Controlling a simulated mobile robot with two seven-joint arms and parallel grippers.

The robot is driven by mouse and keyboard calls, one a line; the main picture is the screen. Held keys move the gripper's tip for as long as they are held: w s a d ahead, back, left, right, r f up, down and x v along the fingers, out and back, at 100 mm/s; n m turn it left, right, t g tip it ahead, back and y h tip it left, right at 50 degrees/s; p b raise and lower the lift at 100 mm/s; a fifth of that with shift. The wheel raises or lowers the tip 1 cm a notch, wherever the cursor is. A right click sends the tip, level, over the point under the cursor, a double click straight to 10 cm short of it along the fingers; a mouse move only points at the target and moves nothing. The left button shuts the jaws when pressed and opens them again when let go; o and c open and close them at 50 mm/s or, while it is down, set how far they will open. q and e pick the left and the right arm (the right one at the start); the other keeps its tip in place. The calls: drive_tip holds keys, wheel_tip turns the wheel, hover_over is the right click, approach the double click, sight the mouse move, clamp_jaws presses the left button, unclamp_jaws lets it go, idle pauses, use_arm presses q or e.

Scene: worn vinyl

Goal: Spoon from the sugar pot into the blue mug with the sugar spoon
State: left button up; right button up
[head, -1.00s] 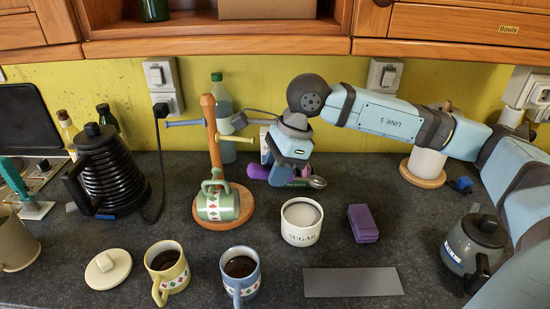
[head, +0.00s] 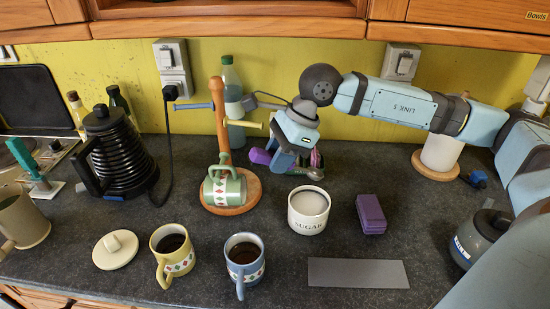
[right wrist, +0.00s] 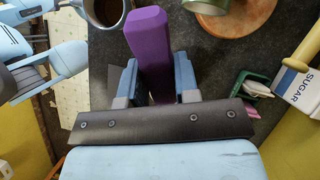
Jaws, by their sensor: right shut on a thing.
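The sugar pot (head: 308,222), white and lettered SUGAR, stands open with white sugar inside. The blue mug (head: 245,272) stands to its lower left, upright with dark liquid in it. My right gripper (head: 290,157) is behind the pot, near the wall, shut on the purple handle of the sugar spoon (head: 261,156). In the right wrist view the purple handle (right wrist: 150,50) sits between the two fingers. My left gripper is in neither view.
A yellow mug (head: 173,262) and a cream lid (head: 115,250) stand left of the blue mug. The mug tree (head: 222,130) with a green mug (head: 224,188) is left of my gripper. A purple block (head: 370,213) and bare grey mat (head: 357,273) lie right of the pot.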

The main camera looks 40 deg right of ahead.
drive_tip(key=f+b, duration=0.1)
drive_tip(key=d+f+y+b, duration=0.1)
drive_tip(key=b, duration=0.1)
drive_tip(key=f+y+b, duration=0.1)
drive_tip(key=shift+s+d+f+t, duration=0.25)
drive_tip(key=shift+f+t, duration=0.1)
drive_tip(key=shift+t, duration=0.05)
drive_tip(key=shift+f, duration=0.1)
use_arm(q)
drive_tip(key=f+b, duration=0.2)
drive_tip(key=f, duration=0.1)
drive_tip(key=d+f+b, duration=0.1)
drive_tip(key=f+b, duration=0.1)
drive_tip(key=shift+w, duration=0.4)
use_arm(e)
wheel_tip(320, 180, down, 6)
drive_tip(key=shift+f, duration=0.25)
